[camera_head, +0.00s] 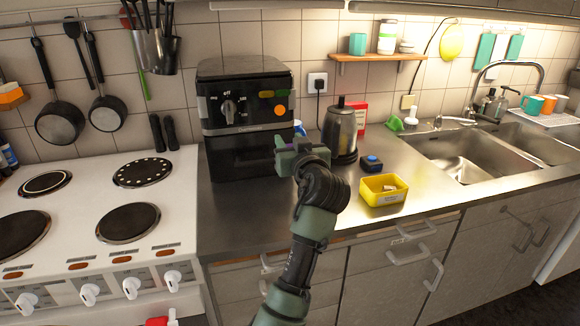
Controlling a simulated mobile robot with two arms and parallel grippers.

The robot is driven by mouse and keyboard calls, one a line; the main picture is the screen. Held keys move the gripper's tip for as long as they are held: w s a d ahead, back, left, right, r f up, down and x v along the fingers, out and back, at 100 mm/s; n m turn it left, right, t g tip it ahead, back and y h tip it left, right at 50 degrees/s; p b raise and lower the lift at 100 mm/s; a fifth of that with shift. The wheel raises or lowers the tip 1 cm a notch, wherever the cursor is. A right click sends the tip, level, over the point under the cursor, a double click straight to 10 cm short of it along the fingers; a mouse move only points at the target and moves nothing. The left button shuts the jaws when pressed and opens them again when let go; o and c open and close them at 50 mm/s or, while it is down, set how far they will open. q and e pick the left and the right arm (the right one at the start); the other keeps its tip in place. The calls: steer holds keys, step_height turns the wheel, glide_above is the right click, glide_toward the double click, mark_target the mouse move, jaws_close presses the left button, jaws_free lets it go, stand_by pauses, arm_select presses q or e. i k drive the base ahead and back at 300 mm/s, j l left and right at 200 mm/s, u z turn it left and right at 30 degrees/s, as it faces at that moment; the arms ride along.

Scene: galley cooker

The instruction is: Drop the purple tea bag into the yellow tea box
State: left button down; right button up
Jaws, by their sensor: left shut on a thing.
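The yellow tea box (369,197) is an open-topped box with a pale label on its front, standing on the steel counter right of centre. Something small and pale lies inside it. My left gripper (281,150) is left of the box and higher in the picture, in front of the black air fryer's right side. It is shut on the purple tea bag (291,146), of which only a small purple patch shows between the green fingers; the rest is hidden. My right gripper is not in view.
A kettle (340,128) stands behind the yellow box, with a red box (360,111) beyond. A small dark blue item (372,163) lies just behind the yellow box. The air fryer (246,100) is at left, the cooker (95,215) further left. A sink (462,155) is at right.

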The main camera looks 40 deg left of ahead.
mark_target(369, 195)
steer(key=i+l, duration=0.75)
